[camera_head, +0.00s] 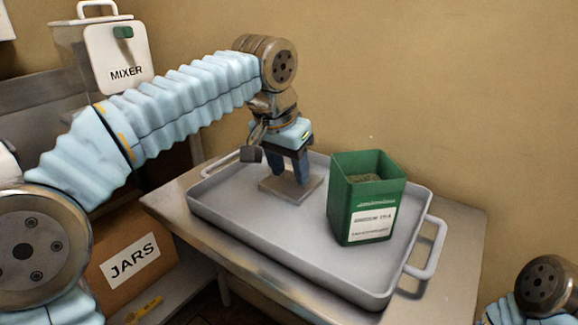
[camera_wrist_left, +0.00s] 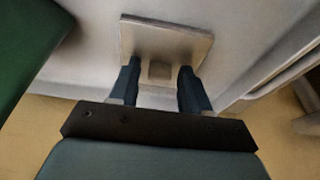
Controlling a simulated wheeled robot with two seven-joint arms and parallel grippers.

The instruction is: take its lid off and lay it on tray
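A green square bucket (camera_head: 367,208) with a white label stands open on the grey tray (camera_head: 310,250), toward its right side. Its lid, a flat square grey-beige plate (camera_head: 309,188), lies on the tray left of the bucket. My left gripper (camera_head: 290,172) points down over the lid. In the left wrist view, the lid (camera_wrist_left: 185,40) shows a small knob (camera_wrist_left: 158,70) between the two dark fingers (camera_wrist_left: 158,85), with a gap on each side, so the gripper looks open. The bucket's green side (camera_wrist_left: 25,45) is at the upper left there. My right gripper is out of view.
The tray sits on a metal table (camera_head: 455,225) against a tan wall and has a raised rim and end handles (camera_head: 432,255). A white mixer container (camera_head: 118,60) stands at the back left. A box marked JARS (camera_head: 130,260) is lower left.

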